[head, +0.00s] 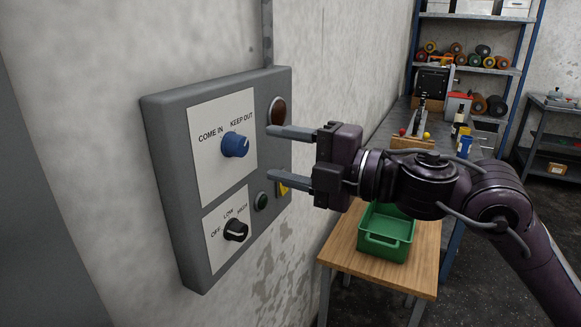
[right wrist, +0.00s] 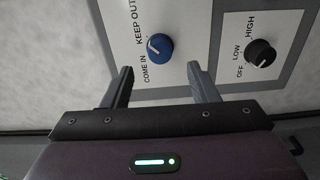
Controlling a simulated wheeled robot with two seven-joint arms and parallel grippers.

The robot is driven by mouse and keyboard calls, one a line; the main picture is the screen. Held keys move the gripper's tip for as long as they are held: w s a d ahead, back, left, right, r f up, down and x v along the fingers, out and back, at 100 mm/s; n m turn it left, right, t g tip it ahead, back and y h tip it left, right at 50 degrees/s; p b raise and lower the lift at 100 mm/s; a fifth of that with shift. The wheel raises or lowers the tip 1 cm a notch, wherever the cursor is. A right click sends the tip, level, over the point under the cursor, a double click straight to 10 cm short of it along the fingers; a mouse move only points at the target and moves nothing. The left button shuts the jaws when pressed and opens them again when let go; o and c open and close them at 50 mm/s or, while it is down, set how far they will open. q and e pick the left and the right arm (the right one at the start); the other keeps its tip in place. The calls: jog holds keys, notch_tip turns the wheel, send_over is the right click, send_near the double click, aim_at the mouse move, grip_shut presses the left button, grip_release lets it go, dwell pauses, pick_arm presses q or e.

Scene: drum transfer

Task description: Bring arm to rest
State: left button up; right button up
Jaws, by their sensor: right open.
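My right gripper (head: 292,155) is open and empty in front of the grey control box (head: 215,274) on the wall. In the head view its fingers point left and cover part of the box's right side. A blue knob (head: 235,145) sits on the upper label, marked COME IN and KEEP OUT. A black knob (head: 236,231) sits on the lower label, marked OFF, LOW and HIGH. In the right wrist view the blue knob (right wrist: 159,47) lies beyond and between the open fingers (right wrist: 162,85), apart from them. The black knob (right wrist: 261,53) is right of them. My left gripper is out of view.
A dark red lamp (head: 278,110) and a green button (head: 262,201) are on the box. A green bin (head: 386,232) stands on a wooden table (head: 345,250) below my right arm. A workbench and a shelf (head: 467,70) with several rolls stand behind.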

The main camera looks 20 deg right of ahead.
jog(key=shift+s+d, duration=0.3)
jog(key=shift+s, duration=0.1)
